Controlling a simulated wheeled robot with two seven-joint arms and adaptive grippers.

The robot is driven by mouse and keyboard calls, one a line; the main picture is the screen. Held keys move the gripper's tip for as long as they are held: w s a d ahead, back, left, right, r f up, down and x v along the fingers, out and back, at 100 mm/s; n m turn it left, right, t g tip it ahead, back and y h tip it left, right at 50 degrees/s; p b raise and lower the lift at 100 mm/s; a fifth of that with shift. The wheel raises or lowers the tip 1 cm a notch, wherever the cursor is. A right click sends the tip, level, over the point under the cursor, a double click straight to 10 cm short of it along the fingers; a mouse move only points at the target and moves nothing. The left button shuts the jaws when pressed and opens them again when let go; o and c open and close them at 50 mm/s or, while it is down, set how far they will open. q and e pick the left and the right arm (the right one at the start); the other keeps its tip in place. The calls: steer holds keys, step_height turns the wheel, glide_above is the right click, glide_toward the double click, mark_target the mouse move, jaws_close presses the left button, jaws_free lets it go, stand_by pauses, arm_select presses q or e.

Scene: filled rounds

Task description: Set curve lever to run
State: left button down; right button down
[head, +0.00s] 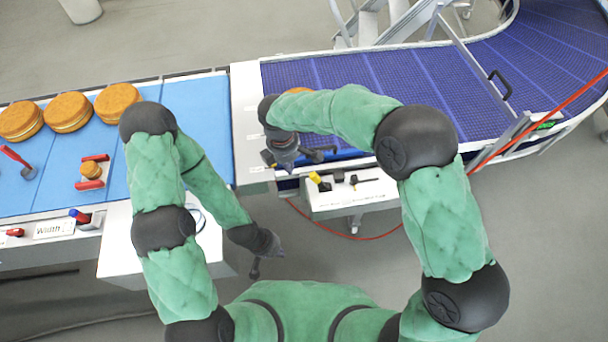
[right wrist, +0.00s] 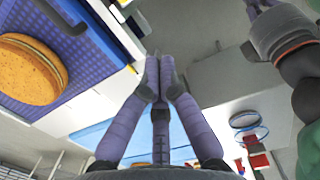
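A white control box (head: 350,198) sits at the front edge of the belt where the curved conveyor (head: 545,45) starts. It carries a yellow-tipped lever (head: 320,182) and small black controls (head: 354,180); its label is too small to read, so I cannot tell which control is the curve lever or its setting. My right gripper (head: 312,155) is just above and behind this box, over the belt edge, apart from the levers. In the right wrist view its fingers (right wrist: 160,68) come together with nothing seen between them. My left gripper (head: 262,262) hangs low near my body; its fingers are unclear.
Filled rounds (head: 68,112) stand on the blue belt (head: 55,180) at left; one round (right wrist: 32,70) also shows in the right wrist view. A panel labelled Width (head: 54,230) has red and blue controls. A red cable (head: 540,122) crosses the right side. Floor in front is open.

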mark_target(319, 181)
steer(key=w+d+f, duration=0.1)
steer(key=d+f, duration=0.3)
steer(key=f, duration=0.4)
steer(key=shift+w+d+f, duration=0.15)
steer(key=shift+d+f, duration=0.05)
stand_by(0.4)
steer(key=shift+d, duration=0.1)
